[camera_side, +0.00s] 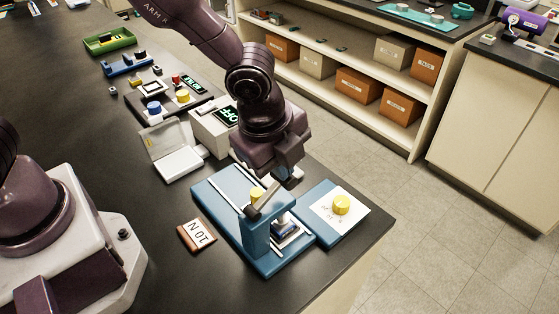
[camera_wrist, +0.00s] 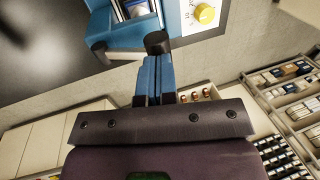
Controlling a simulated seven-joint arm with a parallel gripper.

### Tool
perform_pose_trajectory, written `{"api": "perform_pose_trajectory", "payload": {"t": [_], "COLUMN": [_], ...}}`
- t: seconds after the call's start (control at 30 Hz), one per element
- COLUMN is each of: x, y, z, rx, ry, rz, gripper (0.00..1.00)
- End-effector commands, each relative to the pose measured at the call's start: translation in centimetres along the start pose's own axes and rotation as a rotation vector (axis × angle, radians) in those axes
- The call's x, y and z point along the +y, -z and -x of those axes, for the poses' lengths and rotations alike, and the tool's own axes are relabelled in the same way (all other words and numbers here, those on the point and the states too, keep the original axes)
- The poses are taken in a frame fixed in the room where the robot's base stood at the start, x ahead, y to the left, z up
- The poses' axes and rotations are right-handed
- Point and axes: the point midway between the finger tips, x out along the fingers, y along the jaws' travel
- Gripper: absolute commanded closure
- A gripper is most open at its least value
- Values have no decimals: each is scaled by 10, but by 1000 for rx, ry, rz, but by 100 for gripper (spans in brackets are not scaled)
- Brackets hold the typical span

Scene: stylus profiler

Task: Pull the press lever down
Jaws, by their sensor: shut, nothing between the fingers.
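The blue press (camera_side: 256,238) stands near the table's front corner in the side view, and part of it shows at the top of the wrist view (camera_wrist: 98,25). Its grey lever (camera_side: 266,203) slants up from the press column toward my gripper (camera_side: 290,183). In the wrist view a black lever knob (camera_wrist: 157,42) lies right at the tips of my gripper (camera_wrist: 157,60). The fingers are closed together and hold nothing. I cannot tell whether they touch the knob. The side view hides most of the fingertips behind my wrist.
A blue plate with a white sheet and yellow knob (camera_side: 341,205) sits right of the press. A "10 N" block (camera_side: 197,235) lies left. An open white case (camera_side: 172,155) and a box with a display (camera_side: 213,130) stand behind. The table edge is close on the right.

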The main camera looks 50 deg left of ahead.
Motion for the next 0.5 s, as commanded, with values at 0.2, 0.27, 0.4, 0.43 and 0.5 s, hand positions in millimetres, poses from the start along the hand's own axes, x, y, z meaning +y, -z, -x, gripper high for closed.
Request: {"api": "perform_pose_trajectory", "payload": {"t": [0.2,0.27,0.4,0.43,0.5], "x": [-6,-8,-12,-12,-14], "y": [-1,-1,-1,-1,-1], "z": [-7,-10,-18,-20,-25], "rx": [1,1,1,2,2], "ry": [-82,-119,-221,-243,-293], "rz": [6,8,6,6,5], "gripper": [100,100,100,100,100]}}
